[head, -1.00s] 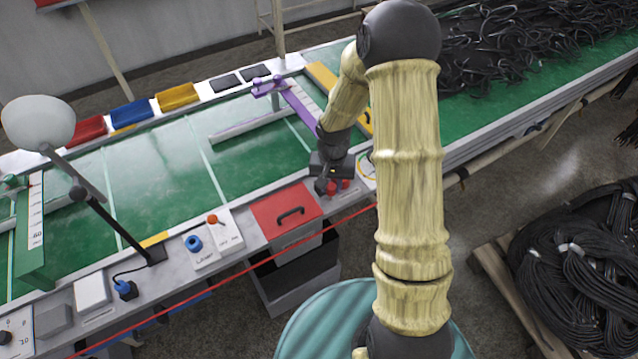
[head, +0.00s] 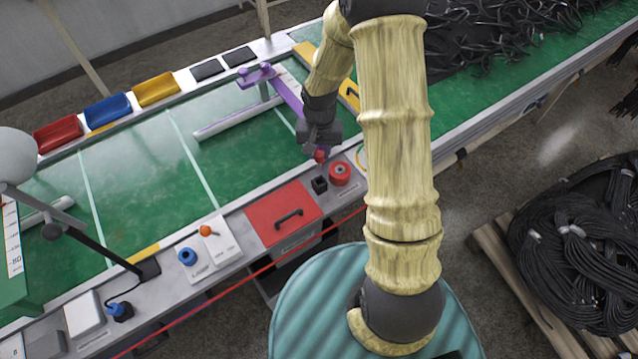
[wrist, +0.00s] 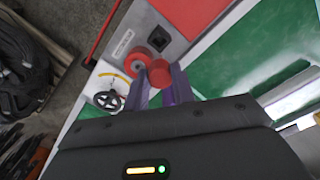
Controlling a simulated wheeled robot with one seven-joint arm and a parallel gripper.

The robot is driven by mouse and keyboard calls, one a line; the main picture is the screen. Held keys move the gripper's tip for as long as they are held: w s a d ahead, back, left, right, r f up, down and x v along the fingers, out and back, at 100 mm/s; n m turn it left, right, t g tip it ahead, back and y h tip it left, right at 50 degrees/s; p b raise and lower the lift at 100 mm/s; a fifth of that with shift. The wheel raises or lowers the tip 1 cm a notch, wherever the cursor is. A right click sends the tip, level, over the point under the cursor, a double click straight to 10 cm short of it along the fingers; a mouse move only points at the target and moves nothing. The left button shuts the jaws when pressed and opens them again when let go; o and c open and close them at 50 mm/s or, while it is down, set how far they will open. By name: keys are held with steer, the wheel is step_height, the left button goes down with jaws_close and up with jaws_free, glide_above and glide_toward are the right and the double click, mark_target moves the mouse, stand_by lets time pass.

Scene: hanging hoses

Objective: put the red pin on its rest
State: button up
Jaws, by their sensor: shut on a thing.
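My gripper (head: 319,149) is shut on the red pin (head: 320,156), whose round red end shows below the jaws. In the wrist view the pin (wrist: 159,75) sits between my two purple fingers. It is held above the near rail. Just below and to the right, a round red piece with a dark centre (head: 340,173) stands on the rail. Left of that piece is a small black square block with an opening (head: 319,186); it also shows in the wrist view (wrist: 178,47). I cannot tell which one is the rest. The pin's lower part is hidden.
A red box lid with a black handle (head: 284,212) lies left of the block. A purple arm (head: 262,76) reaches over the green belt (head: 140,170). A handwheel (wrist: 109,99) is near my fingers. A red cord (head: 250,276) runs along the front.

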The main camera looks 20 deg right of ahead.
mark_target(320, 161)
steer(key=shift+s+a, duration=0.1)
steer(key=shift+s, duration=0.25)
steer(key=shift+w+f+p, duration=0.1)
steer(key=shift+f+p, duration=0.3)
steer(key=shift+f, duration=2.45)
steer(key=shift+f, duration=0.1)
step_height(320, 161, down, 4)
steer(key=shift+r+p, duration=0.15)
steer(key=shift+p, duration=0.25)
steer(key=shift+f, duration=0.2)
steer(key=shift+f+b, duration=0.25)
steer(key=shift+b, duration=0.05)
steer(key=o, duration=1)
